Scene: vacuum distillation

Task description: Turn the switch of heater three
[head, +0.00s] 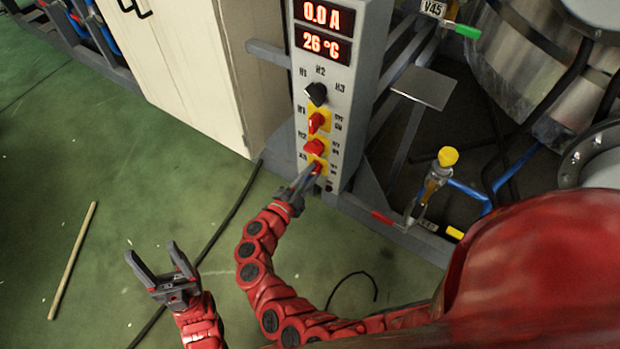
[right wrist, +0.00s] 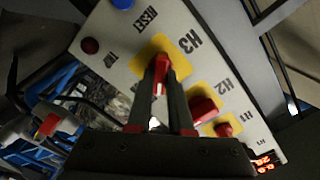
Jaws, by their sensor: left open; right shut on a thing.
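The grey control panel (head: 340,75) has three red switches on yellow plates, one below another. The heater three switch (head: 318,168) is the lowest, largely hidden by my right gripper (head: 311,171) in the head view. In the right wrist view, my right gripper (right wrist: 161,66) is shut on this red switch (right wrist: 160,88), one finger on each side, beside the label H3. The H2 switch (head: 314,147) and H1 switch (head: 316,122) are above it. My left gripper (head: 151,254) is open and empty over the green floor, away from the panel.
A pale cabinet (head: 175,70) stands left of the panel. A yellow-topped valve (head: 447,157) and metal frame are right. A stick (head: 72,260) lies on the floor.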

